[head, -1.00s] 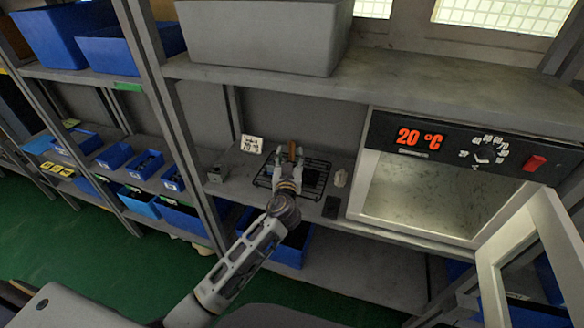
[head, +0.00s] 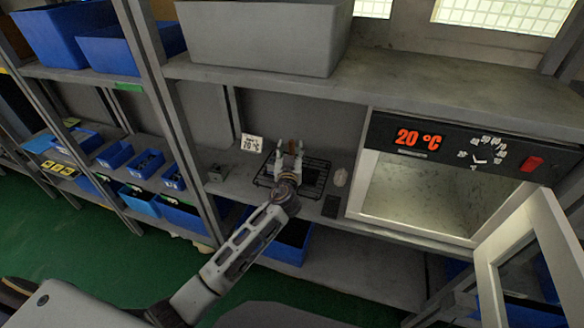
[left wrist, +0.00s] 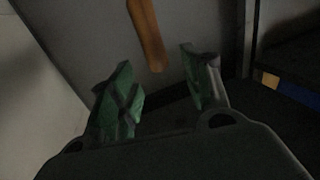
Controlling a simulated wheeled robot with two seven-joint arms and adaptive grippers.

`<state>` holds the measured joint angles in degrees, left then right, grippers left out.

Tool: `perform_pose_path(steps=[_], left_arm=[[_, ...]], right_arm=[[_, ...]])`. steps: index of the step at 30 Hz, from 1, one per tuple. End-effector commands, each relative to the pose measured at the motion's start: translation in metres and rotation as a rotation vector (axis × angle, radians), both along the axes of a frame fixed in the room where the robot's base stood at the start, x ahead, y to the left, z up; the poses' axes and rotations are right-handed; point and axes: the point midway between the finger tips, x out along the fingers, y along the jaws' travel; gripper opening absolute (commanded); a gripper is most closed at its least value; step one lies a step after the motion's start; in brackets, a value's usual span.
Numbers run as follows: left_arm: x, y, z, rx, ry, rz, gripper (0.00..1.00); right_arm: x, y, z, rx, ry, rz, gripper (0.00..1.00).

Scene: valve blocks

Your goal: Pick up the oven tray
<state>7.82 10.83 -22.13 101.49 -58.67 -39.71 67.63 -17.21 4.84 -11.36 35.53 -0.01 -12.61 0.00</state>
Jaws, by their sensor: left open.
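The oven tray (head: 321,168) is a dark wire rack on the grey shelf, left of the oven. My left gripper (head: 289,150) is over the tray with its fingers spread and nothing gripped. A brown, wood-like handle (left wrist: 147,32) shows in the left wrist view; its lower end is close to the gap between the left fingertips. The fingers hide most of that handle in the head view, and my gripper and wrist cover part of the tray. My right gripper is in neither view.
The oven (head: 430,195) stands open to the right, its display reading 20 °C, its door (head: 540,235) swung out at the lower right. A 70 °C card (head: 252,143) and a small metal block (head: 217,173) are left of the tray. A dark flat item (head: 331,206) and a pale object (head: 340,177) lie right of it.

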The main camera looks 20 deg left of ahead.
Motion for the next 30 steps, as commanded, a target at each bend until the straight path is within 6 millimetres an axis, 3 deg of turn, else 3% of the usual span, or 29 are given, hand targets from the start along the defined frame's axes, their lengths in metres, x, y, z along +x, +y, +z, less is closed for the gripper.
perform_pose_path(steps=[16, 30], left_arm=[[0.04, 0.008, 0.0, 0.001, 0.0, 0.0, 0.48], [0.046, 0.01, -0.001, 0.0, 0.0, 0.0, 0.48]], right_arm=[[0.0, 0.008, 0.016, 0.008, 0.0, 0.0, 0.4], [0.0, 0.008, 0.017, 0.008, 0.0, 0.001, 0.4]])
